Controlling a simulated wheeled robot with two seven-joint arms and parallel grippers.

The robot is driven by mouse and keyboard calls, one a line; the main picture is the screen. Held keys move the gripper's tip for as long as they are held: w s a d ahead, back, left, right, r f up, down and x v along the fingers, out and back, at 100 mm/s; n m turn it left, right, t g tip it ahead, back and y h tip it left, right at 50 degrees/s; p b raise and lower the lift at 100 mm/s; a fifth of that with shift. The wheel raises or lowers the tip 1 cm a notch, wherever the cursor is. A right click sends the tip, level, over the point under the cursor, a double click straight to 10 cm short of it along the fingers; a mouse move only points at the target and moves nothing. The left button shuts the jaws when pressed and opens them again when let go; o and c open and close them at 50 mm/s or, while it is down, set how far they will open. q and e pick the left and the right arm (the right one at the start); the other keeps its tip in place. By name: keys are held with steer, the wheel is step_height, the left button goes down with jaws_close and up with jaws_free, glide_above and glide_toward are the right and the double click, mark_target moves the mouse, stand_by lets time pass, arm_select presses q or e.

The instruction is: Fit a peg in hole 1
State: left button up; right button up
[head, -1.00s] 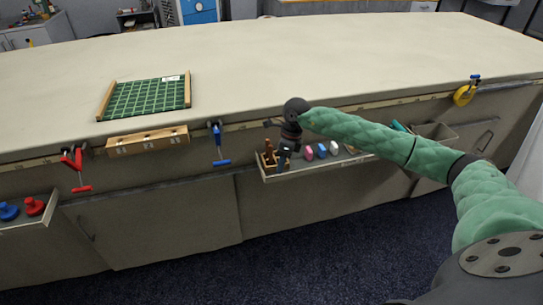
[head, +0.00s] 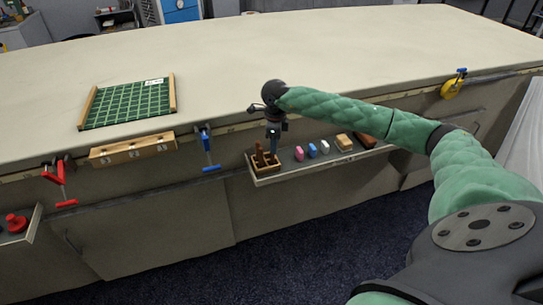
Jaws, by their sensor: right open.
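A wooden block with a row of holes (head: 133,149) is fixed along the table's front edge at the left. A small wooden box (head: 266,169) holding brown upright pegs (head: 260,154) stands at the left end of a narrow shelf below the table edge. My right gripper (head: 273,149) points down just above this box, beside the pegs. It is open, and I see nothing held in it. Its fingertips are small and dark, so their exact gap to the pegs is unclear. My left gripper is out of view.
The shelf (head: 290,170) also holds pink, blue and white small blocks and a tan block (head: 344,142). A blue clamp (head: 207,147) and a red clamp (head: 59,178) hang on the edge. A green mat (head: 127,103) lies on the otherwise bare table.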

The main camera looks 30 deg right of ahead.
mark_target(273, 157)
steer(key=shift+w+a+f+p, duration=0.1)
steer(key=shift+f+p, duration=0.05)
steer(key=shift+f, duration=0.35)
steer(key=shift+w+a+f+p, duration=0.1)
steer(key=shift+f+p, duration=0.05)
steer(key=shift+f, duration=0.3)
step_height(273, 157, down, 3)
steer(key=shift+a+f+p, duration=0.1)
steer(key=shift+f+p, duration=0.05)
steer(key=shift+p, duration=0.35)
steer(key=shift+f, duration=0.45)
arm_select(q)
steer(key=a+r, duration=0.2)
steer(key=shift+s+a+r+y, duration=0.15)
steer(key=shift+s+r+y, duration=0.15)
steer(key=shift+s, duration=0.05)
arm_select(e)
steer(key=shift+c, duration=0.4)
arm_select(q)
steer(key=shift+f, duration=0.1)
arm_select(e)
jaws_close()
